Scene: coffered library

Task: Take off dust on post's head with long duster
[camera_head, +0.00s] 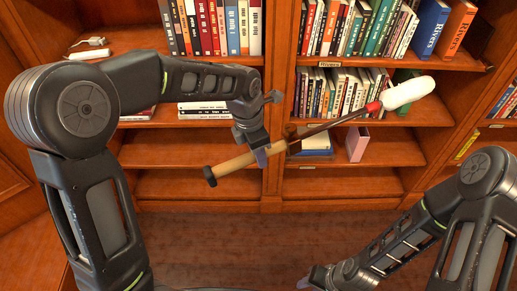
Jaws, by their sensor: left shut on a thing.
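The long duster has a tan wooden handle (236,164) with a dark end knob, a thin brown shaft, a red collar and a fluffy white head (408,93). My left gripper (261,156) is shut on the handle near its upper end. The duster slants up to the right, its white head in front of the right bookcase shelves. My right gripper (312,281) is low at the bottom edge, apart from the duster; its fingers are too small and cut off to read. I cannot make out a separate post's head or any dust.
A wooden bookcase (272,190) with upright dividers fills the back. Rows of books (215,27) stand on the upper shelves, and a pink box (357,143) sits on a lower shelf. The brown floor (220,240) in front is clear.

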